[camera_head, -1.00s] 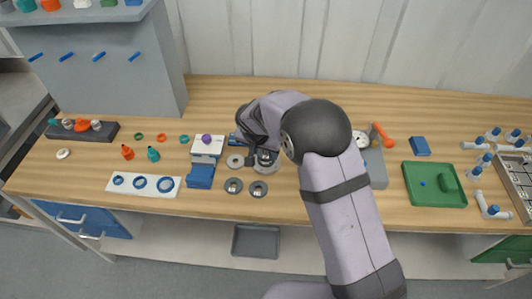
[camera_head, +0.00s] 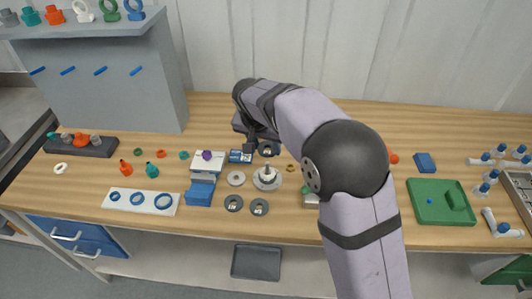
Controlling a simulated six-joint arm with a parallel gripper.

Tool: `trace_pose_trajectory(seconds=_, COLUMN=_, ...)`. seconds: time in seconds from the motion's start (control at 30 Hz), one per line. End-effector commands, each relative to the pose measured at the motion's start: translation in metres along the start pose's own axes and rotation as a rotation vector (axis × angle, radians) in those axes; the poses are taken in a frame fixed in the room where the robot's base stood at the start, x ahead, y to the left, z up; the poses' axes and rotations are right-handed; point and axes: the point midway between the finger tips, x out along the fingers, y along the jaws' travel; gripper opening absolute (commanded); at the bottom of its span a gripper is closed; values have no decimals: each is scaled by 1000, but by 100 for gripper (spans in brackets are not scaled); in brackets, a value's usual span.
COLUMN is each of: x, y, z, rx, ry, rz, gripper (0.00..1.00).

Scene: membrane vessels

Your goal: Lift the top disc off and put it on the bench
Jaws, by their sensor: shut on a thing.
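My gripper (camera_head: 254,146) is above the back middle of the bench. It is shut on a dark disc (camera_head: 269,150) with a lighter centre, which shows at the fingers' right side. Whether the disc touches the bench (camera_head: 330,230) is hard to tell from this angle. The vessel (camera_head: 267,183), a round silver base with a pale upright post in the middle, stands in front of my gripper and apart from the held disc. My fingertips are small and partly hidden by the wrist.
A blue block (camera_head: 200,193) and white device (camera_head: 206,162) stand left. A green tray (camera_head: 440,218) lies right. My arm hides part of the bench.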

Motion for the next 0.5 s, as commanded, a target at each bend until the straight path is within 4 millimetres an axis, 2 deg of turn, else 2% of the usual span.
trace_pose_trajectory(seconds=0.5, x=-19, y=0, z=-8, rx=1, ry=0, rz=0, gripper=23)
